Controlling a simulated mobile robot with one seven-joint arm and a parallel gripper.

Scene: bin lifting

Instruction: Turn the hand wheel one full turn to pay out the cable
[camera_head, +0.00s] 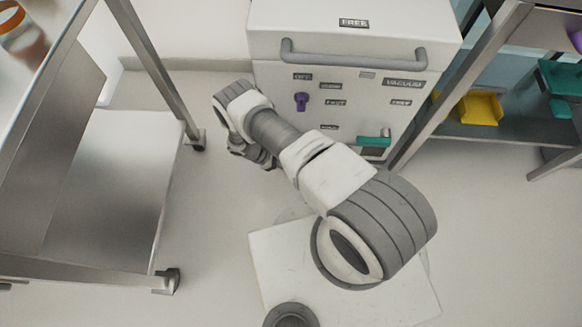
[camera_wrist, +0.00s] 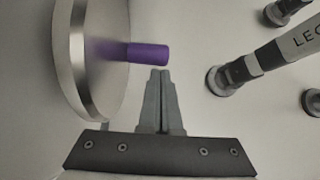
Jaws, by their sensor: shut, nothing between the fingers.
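The hand wheel (camera_wrist: 88,50) shows in the wrist view at the left as a metal disc with a shiny rim. A purple handle (camera_wrist: 148,53) sticks out from its face to the right. My gripper (camera_wrist: 160,73) is shut and empty, its fingertips just below the handle in the picture. I cannot tell whether they touch it. In the head view my own arm reaches toward the cabinet, and the wheel and fingers cannot be made out there. No cable can be made out in either view.
A white cabinet (camera_head: 350,60) with a bar handle, labels, a purple knob (camera_head: 301,101) and a teal lever (camera_head: 373,141) stands ahead. A metal cart (camera_head: 110,190) is at the left. A shelf (camera_head: 490,131) with a yellow bin (camera_head: 480,108) is at the right. Floor between is clear.

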